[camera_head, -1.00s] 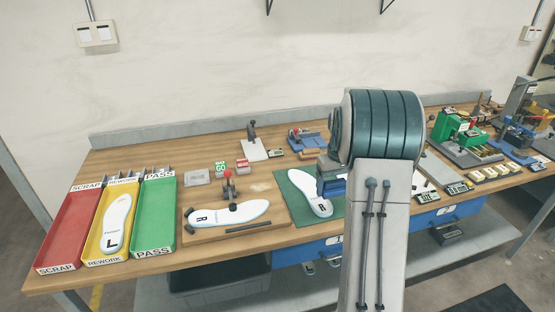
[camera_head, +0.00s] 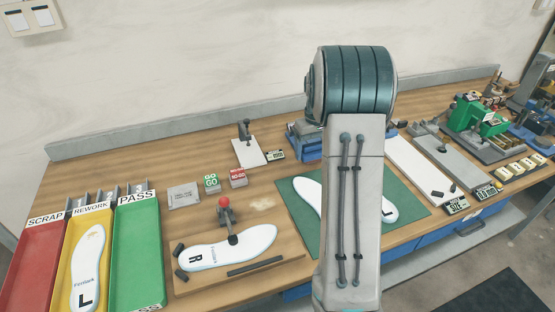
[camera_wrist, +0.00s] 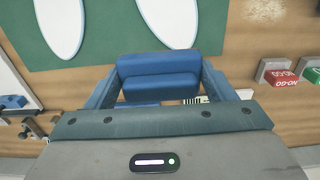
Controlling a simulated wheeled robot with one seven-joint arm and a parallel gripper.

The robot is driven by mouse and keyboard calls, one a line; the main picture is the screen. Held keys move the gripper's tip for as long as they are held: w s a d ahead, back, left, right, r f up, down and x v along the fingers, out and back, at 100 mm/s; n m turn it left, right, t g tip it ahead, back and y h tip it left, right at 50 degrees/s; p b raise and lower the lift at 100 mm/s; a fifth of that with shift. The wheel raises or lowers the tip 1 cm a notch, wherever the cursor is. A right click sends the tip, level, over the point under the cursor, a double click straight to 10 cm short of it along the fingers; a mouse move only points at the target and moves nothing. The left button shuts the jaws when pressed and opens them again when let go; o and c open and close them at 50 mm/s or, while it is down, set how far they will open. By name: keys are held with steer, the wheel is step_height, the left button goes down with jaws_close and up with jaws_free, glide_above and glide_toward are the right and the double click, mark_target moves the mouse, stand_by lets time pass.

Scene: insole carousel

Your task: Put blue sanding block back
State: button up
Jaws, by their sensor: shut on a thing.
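My gripper (camera_wrist: 158,80) shows in the wrist view, with its fingers closed on the blue sanding block (camera_wrist: 158,63). The block lies crosswise between the fingertips, above the bench. Where the block's own place is, I cannot tell.
A wooden board (camera_head: 190,285) with a clamped insole is left of the mat. Red, yellow and green trays (camera_head: 138,250) stand at the far left. GO (camera_head: 211,182) and NO-GO (camera_head: 238,178) blocks stand behind the board.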

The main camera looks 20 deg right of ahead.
steer(key=p, duration=0.3)
glide_above(282, 169)
step_height(282, 169, down, 6)
steer(key=shift+w+f, duration=0.15)
steer(key=shift+f, duration=0.1)
steer(key=shift+f+p, duration=0.45)
steer(key=shift+f, duration=1.7)
steer(key=o, duration=1)
steer(key=shift+o, duration=0.2)
